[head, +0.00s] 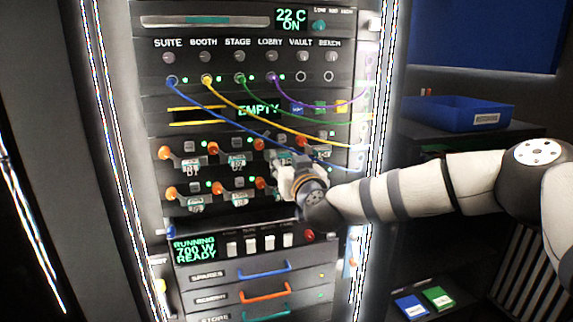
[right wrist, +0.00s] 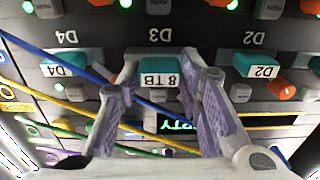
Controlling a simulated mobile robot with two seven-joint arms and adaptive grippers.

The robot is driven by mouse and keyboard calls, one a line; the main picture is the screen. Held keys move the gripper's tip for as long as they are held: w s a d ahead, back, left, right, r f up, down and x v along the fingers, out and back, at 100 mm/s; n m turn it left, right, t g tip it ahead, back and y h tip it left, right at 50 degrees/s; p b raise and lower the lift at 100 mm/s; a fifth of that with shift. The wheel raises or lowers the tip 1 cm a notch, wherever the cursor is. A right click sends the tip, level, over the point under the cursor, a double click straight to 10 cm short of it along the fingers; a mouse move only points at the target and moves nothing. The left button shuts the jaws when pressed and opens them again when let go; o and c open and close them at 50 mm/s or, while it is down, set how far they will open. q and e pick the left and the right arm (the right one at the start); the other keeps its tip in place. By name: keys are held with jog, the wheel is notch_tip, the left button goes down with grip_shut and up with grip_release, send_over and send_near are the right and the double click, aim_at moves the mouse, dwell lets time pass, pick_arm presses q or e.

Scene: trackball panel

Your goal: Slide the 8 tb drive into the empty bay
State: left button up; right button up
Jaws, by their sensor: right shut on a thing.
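The 8 TB drive (right wrist: 160,72), with a teal face and a white label, sits between my right fingertips in the right wrist view, which is upside down. My right gripper (right wrist: 163,78) is shut on it, with a purple-padded finger on each side. The drive is in line with the panel marking D3, between the drives marked D4 (right wrist: 65,70) and D2 (right wrist: 262,70). I cannot tell how deep it sits, or see the bay's opening. In the head view my right gripper (head: 287,172) is at the drive rows and hides the drive. My left gripper is not in view.
Blue (head: 215,118), yellow (head: 240,108), green and purple cables hang across the rack near my right gripper. Orange levers (head: 168,192) stick out beside the drives. A blue bin (head: 460,114) stands on a shelf to the right. My right arm reaches in from the right.

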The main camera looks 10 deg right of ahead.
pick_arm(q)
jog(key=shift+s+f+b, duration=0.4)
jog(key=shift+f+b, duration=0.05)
pick_arm(e)
jog(key=shift+w, duration=0.95)
jog(key=o, duration=1.2)
jog(key=s, duration=1.2)
jog(key=shift+d, duration=0.2)
